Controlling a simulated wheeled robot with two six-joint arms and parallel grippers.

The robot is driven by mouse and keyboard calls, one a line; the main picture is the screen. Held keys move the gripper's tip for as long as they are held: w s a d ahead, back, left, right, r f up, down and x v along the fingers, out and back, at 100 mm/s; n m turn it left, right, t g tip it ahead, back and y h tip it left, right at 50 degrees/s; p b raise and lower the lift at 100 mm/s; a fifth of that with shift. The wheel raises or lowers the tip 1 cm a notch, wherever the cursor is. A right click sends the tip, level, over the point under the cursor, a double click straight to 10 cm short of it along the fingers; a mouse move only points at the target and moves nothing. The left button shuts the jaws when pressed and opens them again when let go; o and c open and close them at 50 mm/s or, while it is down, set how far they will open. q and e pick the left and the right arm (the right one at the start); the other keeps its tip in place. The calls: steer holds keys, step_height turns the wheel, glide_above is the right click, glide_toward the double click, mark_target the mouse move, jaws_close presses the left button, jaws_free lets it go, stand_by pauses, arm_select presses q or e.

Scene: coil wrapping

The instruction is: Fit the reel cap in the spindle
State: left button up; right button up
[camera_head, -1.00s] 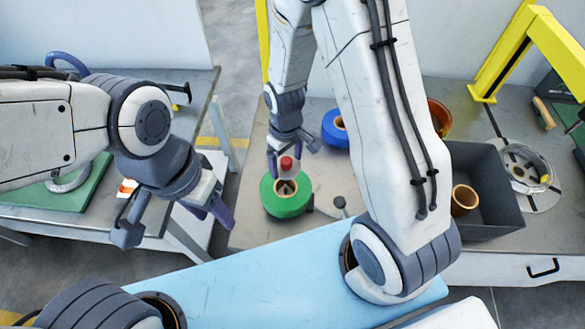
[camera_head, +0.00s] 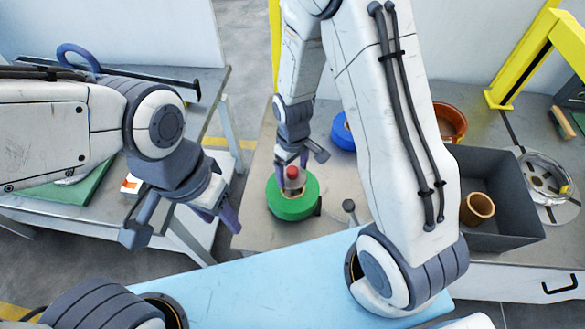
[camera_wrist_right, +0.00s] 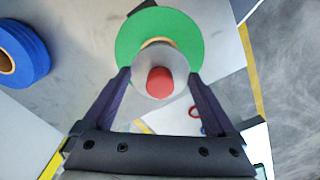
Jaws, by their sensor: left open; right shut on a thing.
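The reel cap (camera_wrist_right: 160,79) is a grey disc with a red knob, and my right gripper (camera_wrist_right: 158,84) is shut on it. In the head view the cap (camera_head: 292,176) is at the middle of the green reel (camera_head: 293,206), held by the right gripper (camera_head: 297,160). The green reel (camera_wrist_right: 136,42) shows behind the cap in the right wrist view, with its tan core partly covered. The spindle is hidden, and I cannot tell whether the cap touches it. My left gripper (camera_head: 184,228) is open and empty at the left, away from the reel.
A blue reel (camera_head: 342,131) stands behind on the grey table. A dark grey bin (camera_head: 510,226) holds a tan core (camera_head: 477,208). An orange bowl (camera_head: 449,122) and a clear spool (camera_head: 545,180) are at the right. A small grey post (camera_head: 349,206) stands near the green reel.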

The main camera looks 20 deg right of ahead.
mark_target(293, 169)
steer(key=shift+f+b, duration=0.6)
steer(key=shift+f, duration=0.55)
steer(key=shift+p, duration=0.3)
stand_by(0.6)
steer(key=shift+f+b, duration=1.15)
steer(key=shift+f, duration=0.35)
steer(key=o, duration=1.2)
steer(key=shift+c, duration=0.2)
step_height(293, 169, up, 11)
steer(key=shift+f, duration=0.2)
